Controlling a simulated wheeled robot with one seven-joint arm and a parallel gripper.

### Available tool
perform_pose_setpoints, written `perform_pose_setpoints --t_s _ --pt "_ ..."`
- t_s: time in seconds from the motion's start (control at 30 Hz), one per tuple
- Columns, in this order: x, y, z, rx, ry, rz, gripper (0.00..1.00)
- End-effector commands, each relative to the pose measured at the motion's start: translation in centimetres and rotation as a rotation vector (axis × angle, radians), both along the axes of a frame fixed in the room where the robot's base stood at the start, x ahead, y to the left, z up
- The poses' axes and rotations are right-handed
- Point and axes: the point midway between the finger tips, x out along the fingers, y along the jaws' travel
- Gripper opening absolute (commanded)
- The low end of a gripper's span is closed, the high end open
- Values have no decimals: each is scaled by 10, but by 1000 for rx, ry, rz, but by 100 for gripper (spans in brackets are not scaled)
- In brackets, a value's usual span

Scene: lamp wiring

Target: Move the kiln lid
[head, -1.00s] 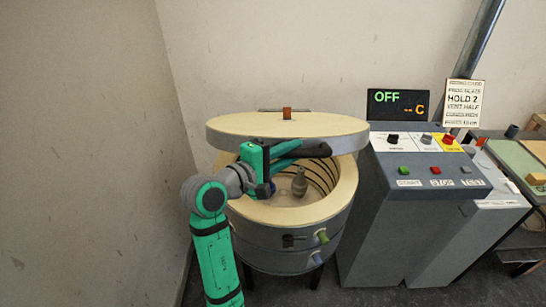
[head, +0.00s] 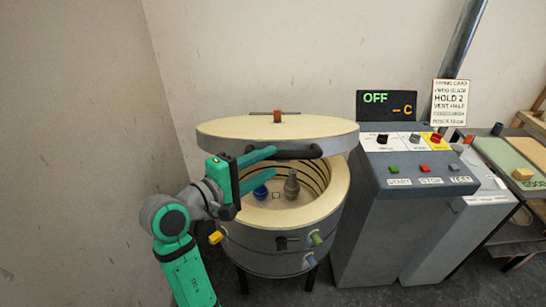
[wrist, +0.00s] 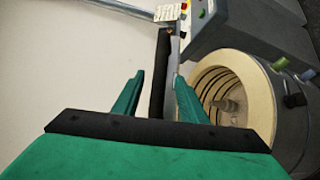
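The kiln lid (head: 225,128) is a round cream slab with a grey rim. It stands raised and tilted over the open kiln (head: 335,190). A dark bar handle (head: 305,152) sits on its front rim. My gripper (head: 274,162) is open and empty at the front left of the lid, with its green fingers apart and pointing toward the handle. In the wrist view, the black handle bar (wrist: 159,70) shows between the two spread fingers. I cannot tell how far it is from the fingertips.
Inside the kiln stand a grey-brown vase (head: 291,186) and a blue pot (head: 260,191). A grey control cabinet (head: 370,235) stands close on the right, its display (head: 387,105) reading OFF. A bench (head: 515,160) is farther right. A wall is at left.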

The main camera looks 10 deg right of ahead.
Motion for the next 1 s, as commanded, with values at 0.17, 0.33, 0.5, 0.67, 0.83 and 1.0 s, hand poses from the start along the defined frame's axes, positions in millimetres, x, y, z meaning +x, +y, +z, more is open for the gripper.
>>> perform_pose_setpoints --t_s 0.17,0.33,0.5,0.67,0.83,1.0 --pt "-13 24 4 -1 -1 4 39" --pt "-18 35 5 1 -2 6 39" --pt "-19 37 6 1 -2 6 39" --pt "-19 36 6 1 -2 5 39" --pt "-19 35 5 -1 -1 5 39" --pt "-15 33 -12 -14 -7 38 39"
